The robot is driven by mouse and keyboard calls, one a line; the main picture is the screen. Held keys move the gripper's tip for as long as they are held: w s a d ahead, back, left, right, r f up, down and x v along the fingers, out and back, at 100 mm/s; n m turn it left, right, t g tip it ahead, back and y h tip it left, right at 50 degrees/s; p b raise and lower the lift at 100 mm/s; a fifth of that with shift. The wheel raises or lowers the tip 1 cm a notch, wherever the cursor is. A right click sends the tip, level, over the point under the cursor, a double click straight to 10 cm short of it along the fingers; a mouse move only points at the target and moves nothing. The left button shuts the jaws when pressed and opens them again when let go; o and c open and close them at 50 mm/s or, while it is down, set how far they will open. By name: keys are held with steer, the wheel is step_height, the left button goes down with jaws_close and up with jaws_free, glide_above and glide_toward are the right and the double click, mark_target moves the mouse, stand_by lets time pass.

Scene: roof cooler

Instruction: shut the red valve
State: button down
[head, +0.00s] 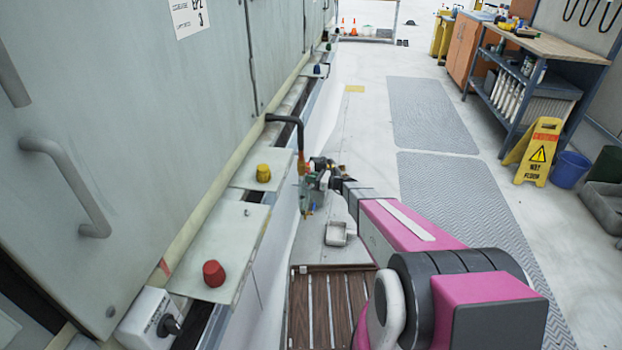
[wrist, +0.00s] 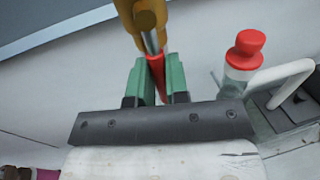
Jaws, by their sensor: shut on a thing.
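My gripper (wrist: 158,72) has green fingers, which are shut on the red handle (wrist: 156,66) of a valve in the wrist view. The handle joins a brass-yellow valve body (wrist: 148,18) at the top of that view. In the head view the valve body (head: 302,163) hangs at the lower end of a dark bent pipe (head: 285,118) beside the cabinet wall. My gripper (head: 307,192) is just below it there, small and partly hidden by my wrist. The red handle cannot be made out in the head view.
A clear bottle with a red cap (wrist: 245,50) stands right of the fingers in the wrist view. Red (head: 213,273) and yellow (head: 263,172) knobs sit on the ledge. A yellow wet-floor sign (head: 537,152) stands right; the matted floor is clear.

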steer(key=shift+s, duration=0.1)
steer(key=s+r+m+g+h, duration=0.1)
steer(key=s+r+m+g, duration=0.2)
steer(key=m, duration=1.2)
steer(key=shift+s+a+r+m+g, duration=0.35)
steer(key=shift+s+r, duration=0.45)
steer(key=shift+r, duration=0.35)
steer(key=c, duration=1.1)
jaws_free()
steer(key=shift+r, duration=0.1)
